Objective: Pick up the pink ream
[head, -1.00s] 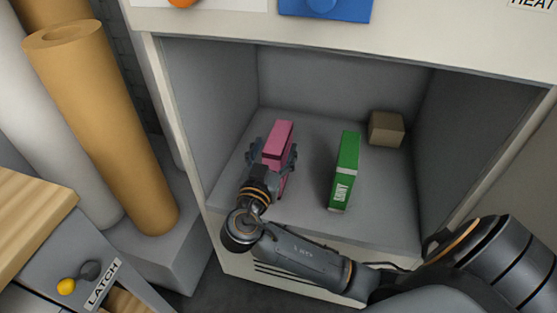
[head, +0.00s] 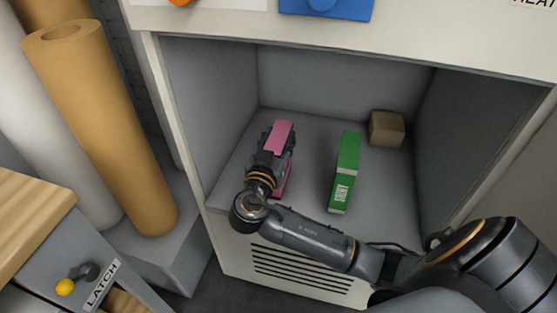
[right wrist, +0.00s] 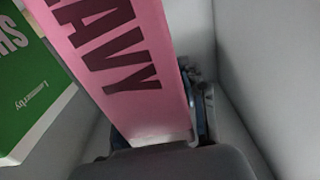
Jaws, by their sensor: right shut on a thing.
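The pink ream (head: 280,136) stands on edge in the open grey compartment, toward its left side. In the right wrist view the pink ream (right wrist: 118,62) fills the middle, with dark letters "AVY" showing. My right gripper (head: 273,150) reaches in from the front and is shut on the pink ream. A gripper finger (right wrist: 203,108) shows beside the ream in the wrist view. The near part of the ream is partly hidden behind the gripper. I cannot tell whether the ream has left the floor. My left gripper is not in view.
A green ream (head: 345,172) stands to the right of the pink one, with a gap between. A small brown box (head: 386,128) sits at the back right. The compartment's left wall (head: 212,110) is close. Tan rolls (head: 105,130) and a latch drawer (head: 90,262) stand outside to the left.

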